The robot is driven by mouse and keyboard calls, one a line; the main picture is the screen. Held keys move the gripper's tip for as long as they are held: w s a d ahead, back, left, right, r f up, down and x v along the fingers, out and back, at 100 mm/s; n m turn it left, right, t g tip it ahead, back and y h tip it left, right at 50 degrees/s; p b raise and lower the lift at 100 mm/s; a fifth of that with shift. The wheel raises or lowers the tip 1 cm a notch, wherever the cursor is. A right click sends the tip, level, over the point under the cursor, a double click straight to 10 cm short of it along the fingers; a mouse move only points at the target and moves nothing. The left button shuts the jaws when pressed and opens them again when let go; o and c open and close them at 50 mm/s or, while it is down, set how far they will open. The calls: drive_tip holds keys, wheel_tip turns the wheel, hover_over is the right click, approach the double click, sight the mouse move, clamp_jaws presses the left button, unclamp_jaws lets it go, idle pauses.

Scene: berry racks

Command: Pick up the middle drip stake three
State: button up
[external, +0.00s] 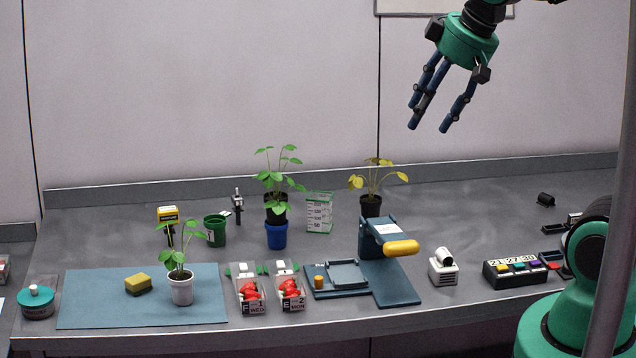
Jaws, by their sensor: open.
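My gripper (430,127) is open and empty, with its blue fingers pointing down, high above the back right of the bench. I cannot make out for certain which thing is the middle drip stake. Small dark items lie at the right end of the bench, among them a short black piece (545,199) at the back and a dark tray-like piece (553,228). My own arm base hides part of that right end. The gripper is well above and to the left of these dark items, touching nothing.
On the grey bench (480,210) stand potted plants, including a yellow-leaved one (371,190) below my gripper. A blue press with a yellow handle (401,248), two boxes of red berries (251,291), a white device (443,266) and a button box (514,272) line the front.

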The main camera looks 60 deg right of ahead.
drive_tip(key=w+d+r+p, duration=0.1)
drive_tip(key=w+r+p, duration=0.1)
drive_tip(key=w, duration=0.7)
drive_tip(key=w+d+r+p, duration=0.1)
drive_tip(key=w+d, duration=0.1)
drive_tip(key=w, duration=0.6)
drive_tip(key=p, duration=1)
hover_over(238, 198)
drive_tip(key=s, duration=0.5)
wheel_tip(238, 198, down, 31)
drive_tip(key=shift+w+a+g, duration=0.1)
drive_tip(key=shift+w+g, duration=0.15)
drive_tip(key=shift+g, duration=0.15)
drive_tip(key=shift+p+x, duration=0.5)
drive_tip(key=shift+x, duration=3.75)
drive_tip(key=shift+f, duration=0.1)
